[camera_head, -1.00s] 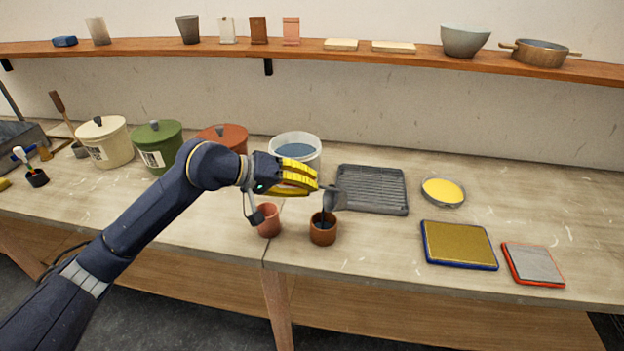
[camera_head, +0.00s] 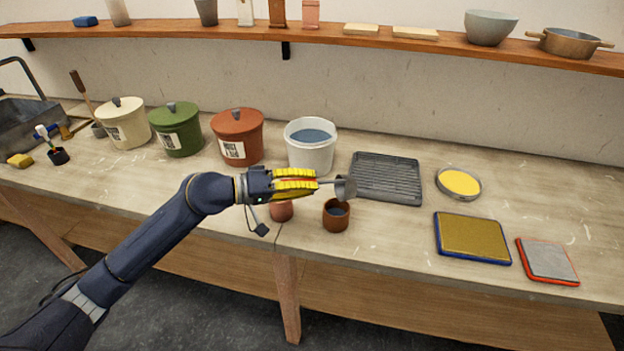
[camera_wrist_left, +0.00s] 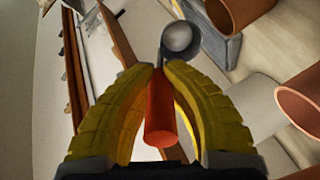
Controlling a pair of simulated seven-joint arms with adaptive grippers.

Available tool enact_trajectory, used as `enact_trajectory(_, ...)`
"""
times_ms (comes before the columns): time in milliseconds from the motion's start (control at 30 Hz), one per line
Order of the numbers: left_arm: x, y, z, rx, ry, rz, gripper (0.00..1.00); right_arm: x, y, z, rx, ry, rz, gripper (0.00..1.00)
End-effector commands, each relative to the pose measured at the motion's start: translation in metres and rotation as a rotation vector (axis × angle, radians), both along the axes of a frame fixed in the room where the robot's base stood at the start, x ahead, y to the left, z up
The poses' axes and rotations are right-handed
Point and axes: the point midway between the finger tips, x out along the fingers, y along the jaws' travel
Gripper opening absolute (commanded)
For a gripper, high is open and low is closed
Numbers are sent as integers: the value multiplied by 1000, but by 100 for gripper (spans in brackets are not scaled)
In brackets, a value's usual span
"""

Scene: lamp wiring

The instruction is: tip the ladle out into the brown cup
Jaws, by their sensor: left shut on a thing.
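My left gripper (camera_head: 318,185) is shut on the ladle's orange-red handle (camera_wrist_left: 160,118). The ladle's grey metal bowl (camera_head: 347,188) is just above and behind the brown cup (camera_head: 336,216), apart from it. The bowl also shows beyond the fingertips in the left wrist view (camera_wrist_left: 181,42); I cannot tell whether anything is left inside. A brown cup, probably the same one, shows at the top of the wrist view (camera_wrist_left: 236,14). My right gripper is not in view.
A pinkish cup (camera_head: 281,211) stands left of the brown cup, partly hidden by my gripper. A white bucket of blue-grey liquid (camera_head: 311,153) is behind. A dark ribbed tray (camera_head: 386,178) lies to the right. Several lidded pots line the back left. Bench is clear right of the brown cup.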

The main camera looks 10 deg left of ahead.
Motion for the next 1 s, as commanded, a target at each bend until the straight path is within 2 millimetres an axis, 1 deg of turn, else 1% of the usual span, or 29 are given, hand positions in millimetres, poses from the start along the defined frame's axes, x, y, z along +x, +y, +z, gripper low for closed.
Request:
enact_trajectory(333, -1, 3, -5, -39, -16, 0, 0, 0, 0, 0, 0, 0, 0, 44)
enact_trajectory(1000, -1, 3, -5, -41, -17, 0, 0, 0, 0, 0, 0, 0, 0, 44)
